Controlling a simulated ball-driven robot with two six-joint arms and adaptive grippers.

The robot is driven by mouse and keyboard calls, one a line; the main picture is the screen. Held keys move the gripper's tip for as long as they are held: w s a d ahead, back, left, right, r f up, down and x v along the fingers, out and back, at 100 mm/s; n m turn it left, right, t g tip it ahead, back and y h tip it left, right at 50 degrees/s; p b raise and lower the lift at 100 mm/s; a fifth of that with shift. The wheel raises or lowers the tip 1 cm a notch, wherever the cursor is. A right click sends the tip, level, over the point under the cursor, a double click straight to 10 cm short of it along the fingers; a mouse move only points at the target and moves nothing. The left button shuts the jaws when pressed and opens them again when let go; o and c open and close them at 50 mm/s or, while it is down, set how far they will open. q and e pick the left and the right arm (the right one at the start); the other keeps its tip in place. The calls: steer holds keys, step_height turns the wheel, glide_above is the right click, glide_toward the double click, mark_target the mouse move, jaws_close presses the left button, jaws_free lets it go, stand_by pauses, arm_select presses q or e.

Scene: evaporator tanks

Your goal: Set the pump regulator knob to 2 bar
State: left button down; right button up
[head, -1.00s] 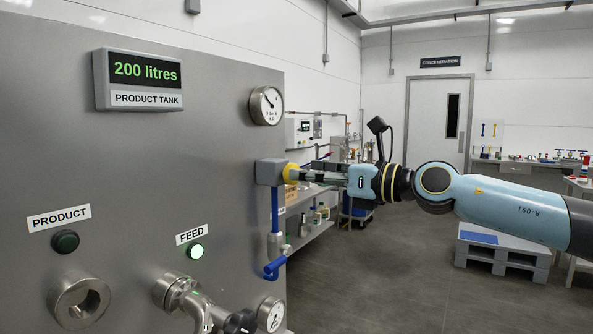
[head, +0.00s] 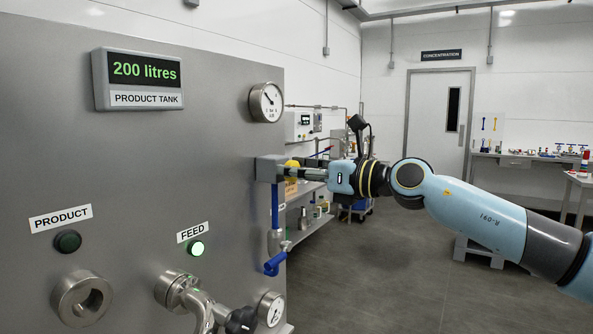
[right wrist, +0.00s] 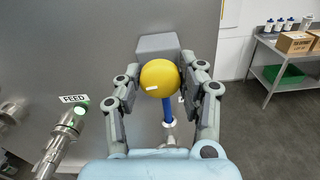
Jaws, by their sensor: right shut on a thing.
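The yellow regulator knob (head: 291,164) sits on a grey block (head: 268,169) at the right edge of the steel panel, with a blue pipe below it. In the right wrist view the knob (right wrist: 160,78) is round with a small white mark on its lower left face. My right gripper (right wrist: 165,86) is shut on the knob, one finger on each side; in the head view the fingers partly cover it. A round gauge (head: 266,102) is above the block; its scale is too small to read. My left gripper is not in view.
The panel (head: 140,160) fills the left, with a lit green FEED button (head: 196,248), a dark PRODUCT button (head: 68,241) and a lower gauge (head: 271,309). A blue-handled valve (head: 275,264) hangs below the block.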

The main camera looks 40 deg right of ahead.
steer(key=c, duration=0.3)
steer(key=shift+r+m+p, duration=0.1)
steer(key=shift+m+p, duration=0.5)
steer(key=shift+p, duration=0.2)
steer(key=o, duration=1.2)
steer(key=shift+c, duration=0.2)
glide_toward(273, 117)
steer(key=x, duration=0.4)
steer(key=shift+w, duration=0.3)
steer(key=shift+a, duration=0.1)
